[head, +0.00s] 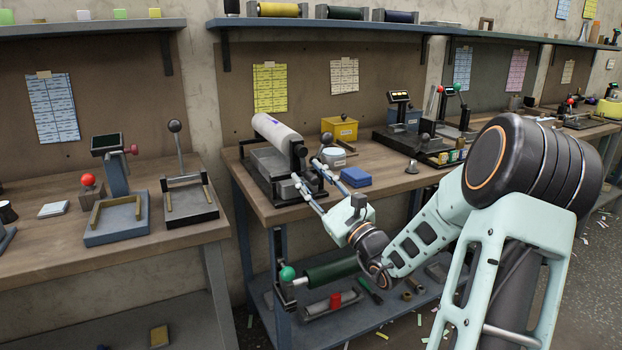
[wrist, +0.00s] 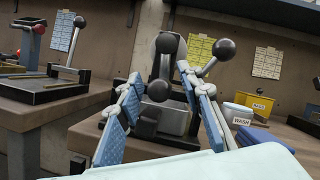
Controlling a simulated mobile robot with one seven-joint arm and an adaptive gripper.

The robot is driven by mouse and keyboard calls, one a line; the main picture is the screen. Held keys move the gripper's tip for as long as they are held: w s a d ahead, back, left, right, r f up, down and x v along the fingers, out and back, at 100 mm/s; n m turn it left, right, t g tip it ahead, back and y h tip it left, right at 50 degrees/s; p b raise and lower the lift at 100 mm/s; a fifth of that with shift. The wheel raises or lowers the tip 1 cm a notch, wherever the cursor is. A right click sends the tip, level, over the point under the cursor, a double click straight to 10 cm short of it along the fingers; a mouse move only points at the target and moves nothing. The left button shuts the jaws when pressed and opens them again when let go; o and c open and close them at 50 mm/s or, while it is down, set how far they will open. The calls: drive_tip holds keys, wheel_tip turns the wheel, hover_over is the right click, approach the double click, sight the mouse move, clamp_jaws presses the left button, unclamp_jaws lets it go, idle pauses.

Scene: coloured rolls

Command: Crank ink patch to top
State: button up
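The white roller (head: 277,132) lies in a dark frame on the wooden bench, with a small blue-purple ink patch (head: 271,121) on its upper side near the far end. A crank with dark ball ends (head: 300,150) is at the roller's near right end. In the wrist view, a crank ball (wrist: 159,91) lies between the fingers, and another ball (wrist: 224,47) sticks out to the right. My gripper (head: 306,170) is open, its fingers spread on either side of the crank area. It also shows in the wrist view (wrist: 158,78). I cannot tell whether a finger touches the crank.
A green roller (head: 331,271) lies on the shelf below. Lever devices (head: 186,198) stand on the left bench.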

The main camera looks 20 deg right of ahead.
drive_tip(key=shift+c, duration=0.3)
clamp_jaws()
drive_tip(key=shift+a, duration=0.1)
drive_tip(key=shift+a+r+m+p, duration=0.1)
drive_tip(key=shift+m+p, duration=0.3)
drive_tip(key=shift+p, duration=0.1)
drive_tip(key=shift+a+m+h+p, duration=0.15)
drive_tip(key=shift+m+h+p, duration=0.3)
drive_tip(key=shift+m+h, duration=0.15)
drive_tip(key=shift+f, duration=0.2)
drive_tip(key=shift+o, duration=0.3)
unclamp_jaws()
